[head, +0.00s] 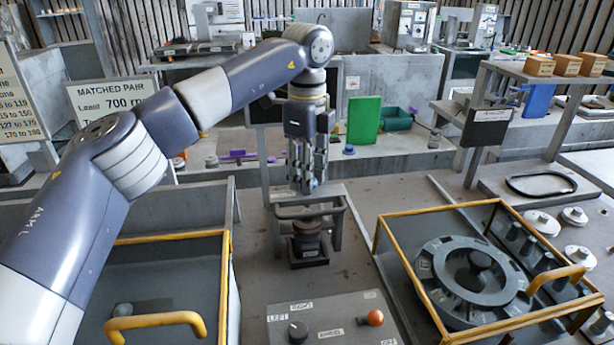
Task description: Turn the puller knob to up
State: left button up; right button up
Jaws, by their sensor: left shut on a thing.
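My left gripper (308,184) points straight down over the grey puller frame (338,232) in the middle of the bench. Its fingers are closed together just above the frame's crossbar (305,212), on what seems to be the puller knob. The fingers hide most of that knob, and only a small bluish bit shows at their tips. I cannot read which way the knob is set. A dark round block (306,240) stands under the crossbar. My right gripper is not in view.
A control box (335,318) with a dark dial and an orange ball stands in front. A yellow-edged guard (445,208) surrounds a round housing (470,280) at right. Another yellow-edged bin (170,238) is at left. A green plate (364,120) stands behind.

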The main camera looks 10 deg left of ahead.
pick_arm(q)
jog(key=shift+r+n+b, duration=0.1)
jog(key=shift+n+b, duration=0.6)
jog(key=shift+n, duration=1.5)
jog(key=o, duration=1)
jog(key=shift+o, duration=0.2)
notch_tip(320, 180, up, 12)
